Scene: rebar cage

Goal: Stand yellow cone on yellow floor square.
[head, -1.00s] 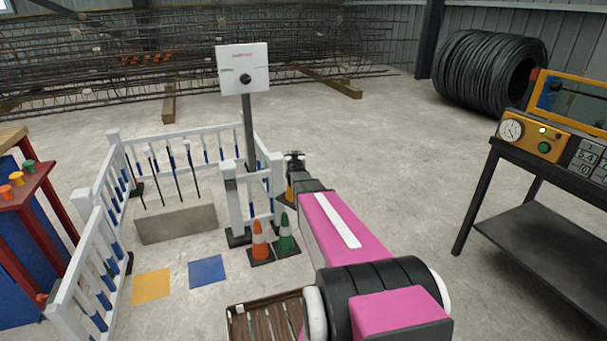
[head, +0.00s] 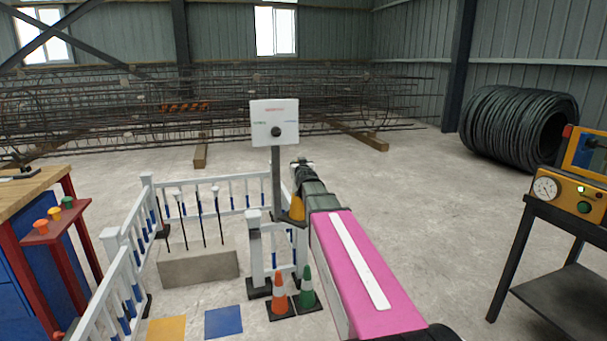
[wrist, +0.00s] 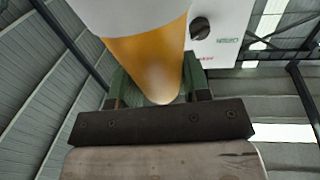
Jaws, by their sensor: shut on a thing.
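My gripper (wrist: 157,90) is shut on the yellow cone (wrist: 150,62), with a green finger on either side of its rounded tip; a white band shows above. In the head view, the cone (head: 297,208) is mostly hidden by my arm. It is held up off the floor, just right of the sign post. The yellow floor square (head: 166,329) lies bare at the bottom edge, partly cut off, left of and nearer than the cone.
A white fence (head: 127,262) borders the square on the left. An orange cone (head: 279,294) and a green cone (head: 306,286) stand by the fence end. A blue square (head: 223,322), a block with upright bars (head: 198,267) and a signboard (head: 274,123) are close by.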

